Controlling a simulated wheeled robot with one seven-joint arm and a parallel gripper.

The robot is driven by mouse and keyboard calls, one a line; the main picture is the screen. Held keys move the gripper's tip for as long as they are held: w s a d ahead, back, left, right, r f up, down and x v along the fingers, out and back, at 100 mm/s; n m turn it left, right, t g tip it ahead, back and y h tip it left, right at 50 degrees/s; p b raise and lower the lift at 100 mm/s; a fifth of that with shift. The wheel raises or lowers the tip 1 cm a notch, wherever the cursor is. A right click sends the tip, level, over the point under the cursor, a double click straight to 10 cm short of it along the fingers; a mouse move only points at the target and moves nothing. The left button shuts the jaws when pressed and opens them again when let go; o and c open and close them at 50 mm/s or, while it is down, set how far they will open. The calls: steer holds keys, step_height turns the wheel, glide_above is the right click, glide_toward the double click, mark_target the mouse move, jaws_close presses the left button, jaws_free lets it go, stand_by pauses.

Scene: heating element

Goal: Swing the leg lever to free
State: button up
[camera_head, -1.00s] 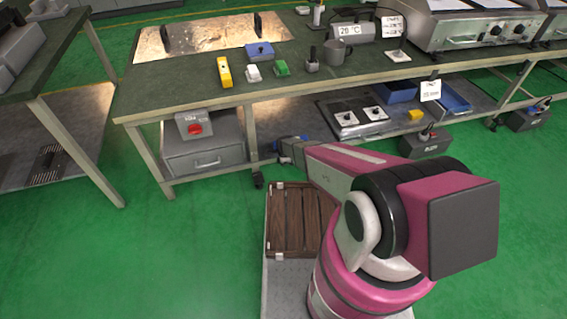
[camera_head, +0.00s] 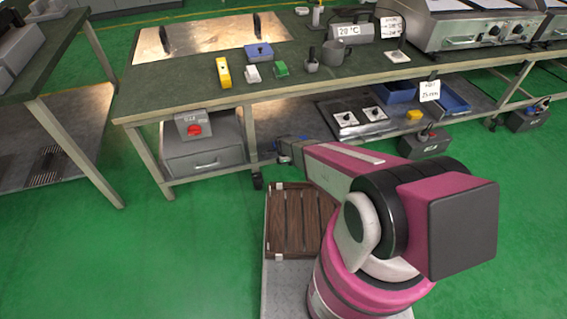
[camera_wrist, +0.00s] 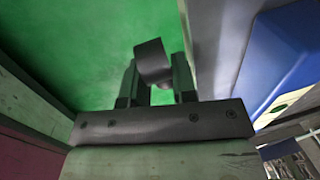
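In the wrist view my gripper (camera_wrist: 156,75) shows as a dark plate with two upright fingers. A dark grey curved tab, which looks like the leg lever (camera_wrist: 150,58), stands between the fingers. It fills the gap and seems to touch both fingers. Its pivot is hidden, so I cannot tell how far it is turned. In the head view the end of my arm, with a blue part on it (camera_head: 284,144), is low in front of the bench, just right of a pale table leg (camera_head: 251,150). My fingers and the lever are too small or hidden there.
A dark caster (camera_head: 257,181) stands under that leg. A grey drawer box (camera_head: 205,150) is left of it under the bench (camera_head: 190,97). A brown slatted crate (camera_head: 287,225) is below my arm. A blue object (camera_wrist: 285,50) is close at right in the wrist view. Green floor is open at left.

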step_height(320, 180, up, 9)
steer(key=s, duration=0.1)
steer(key=shift+s+r, duration=0.15)
steer(key=shift+s, duration=0.15)
steer(key=s+d+r+n, duration=0.5)
steer(key=d+r, duration=0.1)
steer(key=r, duration=0.4)
steer(key=s+d+r+n+g, duration=0.1)
steer(key=s+d+r+n, duration=0.4)
steer(key=r, duration=0.5)
steer(key=s+d+r+n+g, duration=0.1)
steer(key=s+d+r+n, duration=0.5)
steer(key=r, duration=0.4)
steer(key=shift+s+d+r, duration=0.3)
steer(key=shift+s+d, duration=0.25)
steer(key=shift+d, duration=0.25)
